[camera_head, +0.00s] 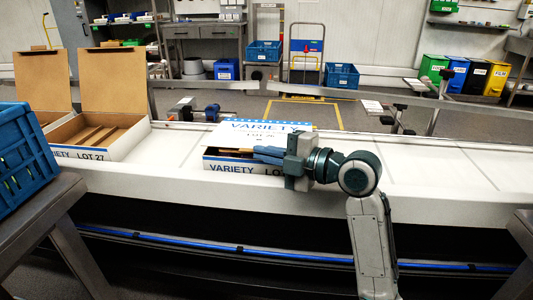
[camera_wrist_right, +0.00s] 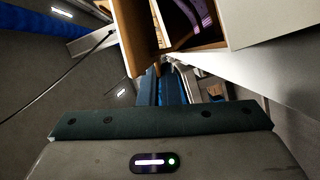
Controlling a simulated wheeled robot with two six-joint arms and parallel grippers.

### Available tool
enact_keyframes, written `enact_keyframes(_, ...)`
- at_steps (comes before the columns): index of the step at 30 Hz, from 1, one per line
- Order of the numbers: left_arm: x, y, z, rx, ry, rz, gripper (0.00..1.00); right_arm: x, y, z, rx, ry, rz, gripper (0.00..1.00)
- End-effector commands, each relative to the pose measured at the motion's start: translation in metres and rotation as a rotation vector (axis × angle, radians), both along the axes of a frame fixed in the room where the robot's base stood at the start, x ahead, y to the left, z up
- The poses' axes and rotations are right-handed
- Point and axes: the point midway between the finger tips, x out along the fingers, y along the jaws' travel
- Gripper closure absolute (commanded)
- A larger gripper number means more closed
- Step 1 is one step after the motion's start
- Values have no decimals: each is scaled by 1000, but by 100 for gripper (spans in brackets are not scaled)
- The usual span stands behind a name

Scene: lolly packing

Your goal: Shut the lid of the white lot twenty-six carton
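The white lot twenty-six carton (camera_head: 228,166) sits on the white conveyor in the middle of the head view, its front partly covered by my right gripper. Its lid (camera_head: 262,130), printed VARIETY, is folded most of the way down but stands tilted, with a gap at the front showing brown inside. My right gripper (camera_head: 262,154) reaches in from the right, its fingers close together and empty at this gap, under the lid's front edge. In the right wrist view the fingers (camera_wrist_right: 163,85) point at a brown carton wall (camera_wrist_right: 136,35). Contact is unclear. My left gripper is out of view.
An open LOT 27 carton (camera_head: 98,155) with brown dividers and a raised lid stands left on the conveyor (camera_head: 420,165); another open carton is beside it. A blue crate (camera_head: 22,160) is at the near left. The conveyor right of my arm is clear.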

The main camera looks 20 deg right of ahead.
Motion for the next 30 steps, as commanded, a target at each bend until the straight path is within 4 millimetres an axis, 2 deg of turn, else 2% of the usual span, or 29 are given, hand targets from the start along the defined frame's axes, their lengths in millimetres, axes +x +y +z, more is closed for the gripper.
enact_keyframes(1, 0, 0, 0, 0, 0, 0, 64, 0, 0, -1, -1, 4, 1, 95)
enact_keyframes(4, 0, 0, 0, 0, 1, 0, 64, 0, 0, -1, -1, 2, 0, 75)
enact_keyframes(17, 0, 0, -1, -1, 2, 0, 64, -4, -5, 0, -2, 0, -1, 75)
enact_keyframes(30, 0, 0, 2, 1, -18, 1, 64, -38, -39, 4, -6, 2, -2, 75)
